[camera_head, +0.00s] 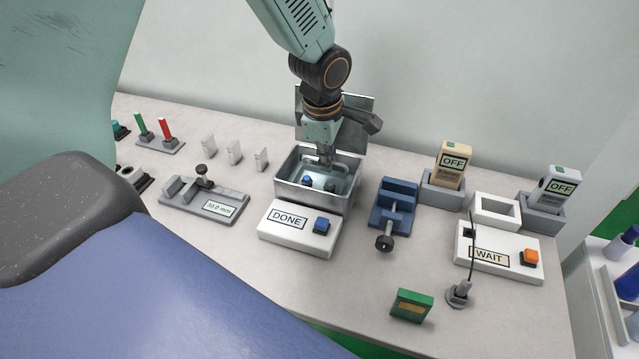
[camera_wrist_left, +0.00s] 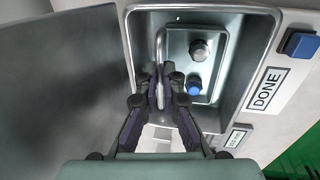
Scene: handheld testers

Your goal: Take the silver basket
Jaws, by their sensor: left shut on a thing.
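The silver basket (camera_wrist_left: 213,47) sits inside an open metal tank (camera_head: 318,191) in the middle of the bench. It has an upright thin handle (camera_wrist_left: 160,45) and holds a grey round piece (camera_wrist_left: 199,51) and a blue one (camera_wrist_left: 193,86). My left gripper (camera_wrist_left: 160,88) reaches down into the tank and is shut on the handle, at the basket's side. In the head view my left gripper (camera_head: 327,163) hides part of the basket. The tank's lid (camera_head: 356,103) stands open behind it. My right gripper is not in view.
A DONE box (camera_head: 283,236) with a blue button stands in front of the tank. A blue vise (camera_head: 393,207) is close at its right. Farther right are two OFF testers (camera_head: 452,166) (camera_head: 558,188) and a WAIT box (camera_head: 480,263). A gauge (camera_head: 204,199) stands left.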

